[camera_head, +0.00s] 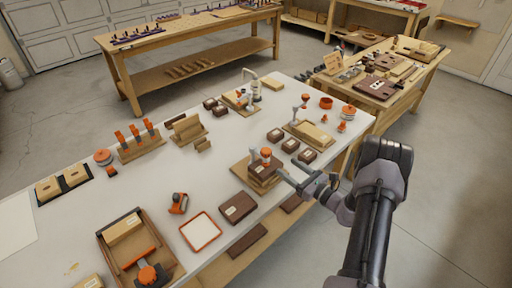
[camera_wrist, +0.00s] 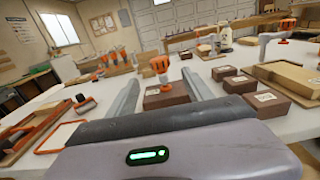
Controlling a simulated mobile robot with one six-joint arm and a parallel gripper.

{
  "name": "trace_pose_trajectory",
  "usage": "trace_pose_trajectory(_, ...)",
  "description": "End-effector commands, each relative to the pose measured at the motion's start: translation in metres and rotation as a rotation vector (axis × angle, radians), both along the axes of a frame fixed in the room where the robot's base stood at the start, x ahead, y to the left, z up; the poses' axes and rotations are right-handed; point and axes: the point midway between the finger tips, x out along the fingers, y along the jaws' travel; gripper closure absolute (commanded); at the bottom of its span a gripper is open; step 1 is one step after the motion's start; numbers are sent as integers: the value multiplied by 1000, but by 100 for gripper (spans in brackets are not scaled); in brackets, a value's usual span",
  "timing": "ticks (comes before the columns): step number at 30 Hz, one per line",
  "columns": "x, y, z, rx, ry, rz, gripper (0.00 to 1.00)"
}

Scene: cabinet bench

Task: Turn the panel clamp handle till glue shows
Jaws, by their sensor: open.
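A small clamp with an orange handle (camera_head: 266,154) stands at a brown block (camera_head: 262,171) on a wooden board (camera_head: 243,168) near the bench's front edge. In the wrist view the orange handle (camera_wrist: 160,64) stands upright straight ahead, above the brown block (camera_wrist: 166,96). My gripper (camera_head: 287,173) reaches in from the right, close to the block. In the wrist view its two fingers (camera_wrist: 160,78) are spread wide, with the handle showing between and beyond their tips. No contact with the handle shows. I cannot make out any glue.
Brown blocks (camera_head: 276,135) lie to the right of the clamp, beside another board with a pale panel (camera_head: 310,134). A dark brown block (camera_head: 238,207) and a white orange-rimmed tray (camera_head: 201,232) lie to the left. The white bench top (camera_head: 150,195) is clear in places.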

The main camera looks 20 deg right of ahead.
Motion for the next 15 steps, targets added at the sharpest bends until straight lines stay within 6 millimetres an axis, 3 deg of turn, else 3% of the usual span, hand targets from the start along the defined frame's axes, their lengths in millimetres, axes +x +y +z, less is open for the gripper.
trace_pose_trajectory(9, 87, 35, -3, -4, 0, 7, 40)
trace_pose_trajectory(15, 126, 48, -2, -3, 0, 6, 40)
